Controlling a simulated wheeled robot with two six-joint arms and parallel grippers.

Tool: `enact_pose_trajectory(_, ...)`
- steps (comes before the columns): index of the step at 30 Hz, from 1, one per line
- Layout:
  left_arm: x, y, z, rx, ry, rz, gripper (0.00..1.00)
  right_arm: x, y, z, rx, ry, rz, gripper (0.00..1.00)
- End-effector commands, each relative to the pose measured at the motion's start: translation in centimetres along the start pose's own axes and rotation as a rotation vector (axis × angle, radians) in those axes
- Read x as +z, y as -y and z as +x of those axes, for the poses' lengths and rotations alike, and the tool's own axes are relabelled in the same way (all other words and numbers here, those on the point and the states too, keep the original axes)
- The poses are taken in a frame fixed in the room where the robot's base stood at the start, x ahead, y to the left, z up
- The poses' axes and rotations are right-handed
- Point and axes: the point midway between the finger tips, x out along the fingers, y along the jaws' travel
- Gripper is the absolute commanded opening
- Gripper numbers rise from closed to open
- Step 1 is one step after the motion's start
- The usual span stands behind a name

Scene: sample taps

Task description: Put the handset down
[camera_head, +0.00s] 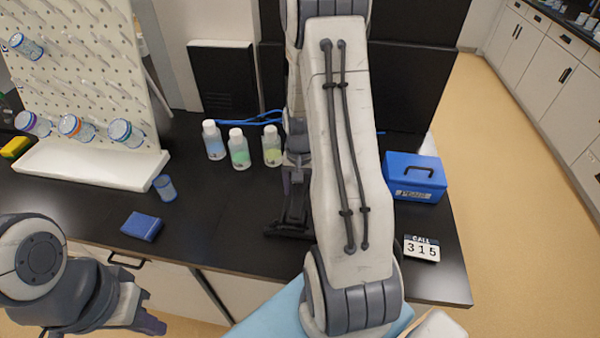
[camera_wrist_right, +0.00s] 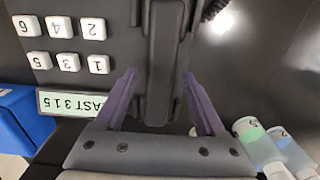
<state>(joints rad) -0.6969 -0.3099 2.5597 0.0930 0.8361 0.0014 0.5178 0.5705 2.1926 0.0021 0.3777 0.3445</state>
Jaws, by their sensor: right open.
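The black handset (camera_wrist_right: 160,60) lies lengthwise in the right wrist view, over the dark phone with white number keys (camera_wrist_right: 67,61) and a label reading "LAST 315" (camera_wrist_right: 70,104). My right gripper (camera_wrist_right: 160,78) is open, one purple finger on each side of the handset. I cannot tell whether the fingers touch it or whether it is fully seated. In the head view my right arm hides most of the phone; a black part of it (camera_head: 290,222) shows left of the arm. My left gripper (camera_head: 150,324) is low at the left, away from the phone, its jaws unclear.
A "CALL 315" card (camera_head: 421,248) and a blue box (camera_head: 414,178) are right of my arm. Several capped bottles (camera_head: 239,150) stand behind the phone. A blue block (camera_head: 141,226), a small cup (camera_head: 165,187) and a pegboard rack (camera_head: 90,165) are left. Bare counter lies between.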

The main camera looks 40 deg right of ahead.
Motion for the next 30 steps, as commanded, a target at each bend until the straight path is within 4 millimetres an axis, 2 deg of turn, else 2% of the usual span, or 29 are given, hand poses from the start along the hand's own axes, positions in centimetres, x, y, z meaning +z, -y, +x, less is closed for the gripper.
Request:
enact_pose_trajectory(9, 0.1, 0.1, 1.2, 0.0, 0.0, 0.001, 0.0, -0.1, 0.0, -6.7, -0.003, -0.007, 0.0, 0.72)
enact_pose_trajectory(15, 0.1, 0.1, 1.6, 0.0, 0.0, 0.001, 0.0, -0.1, 0.0, -9.7, -0.001, -0.004, 0.0, 0.72)
enact_pose_trajectory(19, 0.1, 0.1, 1.6, 0.0, 0.0, 0.001, 0.0, 0.0, 0.0, -10.5, 0.0, -0.002, 0.0, 0.72)
enact_pose_trajectory(25, 0.1, 0.1, 1.6, 0.0, 0.0, 0.001, 0.0, 0.2, 0.3, -10.8, 0.0, 0.0, -0.012, 0.72)
enact_pose_trajectory(28, 0.1, 0.1, 1.6, 0.0, 0.0, 0.001, 0.0, 1.8, 2.1, -11.3, -0.005, -0.002, -0.09, 0.72)
enact_pose_trajectory(30, 0.1, 0.1, 1.6, 0.0, 0.0, 0.001, 0.0, 4.2, 4.5, -12.0, -0.012, -0.006, -0.2, 0.72)
